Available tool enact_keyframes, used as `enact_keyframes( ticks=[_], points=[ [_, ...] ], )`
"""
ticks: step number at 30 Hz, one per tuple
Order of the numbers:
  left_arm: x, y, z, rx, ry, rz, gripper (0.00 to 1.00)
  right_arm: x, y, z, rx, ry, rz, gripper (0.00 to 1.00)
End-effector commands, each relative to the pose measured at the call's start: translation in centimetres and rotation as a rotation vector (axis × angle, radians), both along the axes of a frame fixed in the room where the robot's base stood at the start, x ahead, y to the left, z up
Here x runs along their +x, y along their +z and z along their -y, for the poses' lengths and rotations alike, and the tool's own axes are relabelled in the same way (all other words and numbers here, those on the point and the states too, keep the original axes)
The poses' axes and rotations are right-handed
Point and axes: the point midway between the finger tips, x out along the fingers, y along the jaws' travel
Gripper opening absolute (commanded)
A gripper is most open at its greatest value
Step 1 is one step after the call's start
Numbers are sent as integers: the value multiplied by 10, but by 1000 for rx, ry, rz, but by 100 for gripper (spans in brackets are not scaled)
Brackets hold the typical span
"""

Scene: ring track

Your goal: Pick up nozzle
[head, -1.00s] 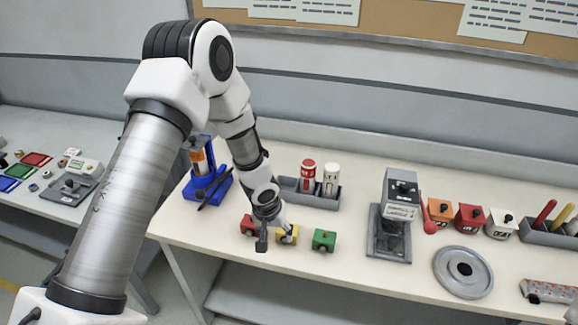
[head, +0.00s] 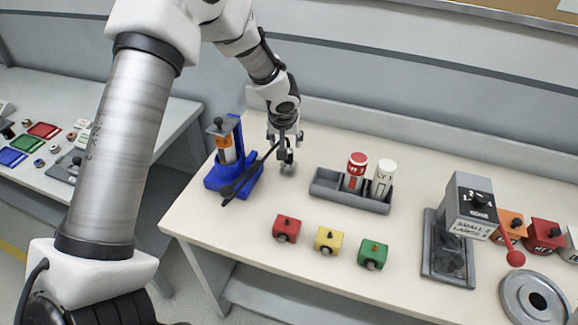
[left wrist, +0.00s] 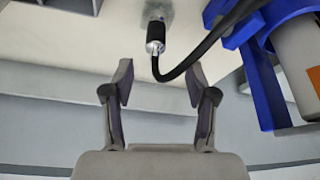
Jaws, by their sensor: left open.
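The nozzle (left wrist: 156,36), a small silver and black cylinder on the end of a black hose (left wrist: 200,52), shows in the left wrist view just beyond the fingertips. Its far end is at a grey patch (left wrist: 155,12) on the table. My left gripper (left wrist: 160,80) is open and empty; the nozzle is in front of the gap, not between the fingers. In the head view my left gripper (head: 285,150) points down over the back left of the table, right of the blue stand (head: 212,180). The nozzle is mostly hidden there by the gripper. My right gripper is not in view.
The hose runs close to the left gripper from the blue stand, which holds an orange-banded cylinder (head: 227,148). Red (head: 286,228), yellow (head: 328,240) and green (head: 372,254) blocks stand in front. A grey tray (head: 325,186) with two bottles is to the right.

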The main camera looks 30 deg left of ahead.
Motion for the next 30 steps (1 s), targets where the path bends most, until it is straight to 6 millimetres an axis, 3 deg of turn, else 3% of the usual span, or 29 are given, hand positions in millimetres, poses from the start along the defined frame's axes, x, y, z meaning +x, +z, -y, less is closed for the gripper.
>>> enact_keyframes(
  ticks=[2, 10, 16, 23, 26, 28, 30],
  points=[
    [1, -11, 0, 1, -1, -2, 57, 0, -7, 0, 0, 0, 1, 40],
    [11, -40, -8, 1, -1, -4, 57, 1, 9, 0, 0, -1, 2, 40],
    [22, -72, -15, 1, -1, -3, 57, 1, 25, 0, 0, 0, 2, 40],
    [24, -79, -16, 0, -1, -1, 57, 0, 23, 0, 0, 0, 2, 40],
    [24, -79, -16, 0, -1, -1, 29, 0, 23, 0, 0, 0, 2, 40],
    [24, -79, -16, 0, -1, -1, 4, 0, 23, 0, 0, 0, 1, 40],
    [24, -79, -16, 0, -1, -1, 0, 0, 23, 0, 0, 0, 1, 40]
  ],
)
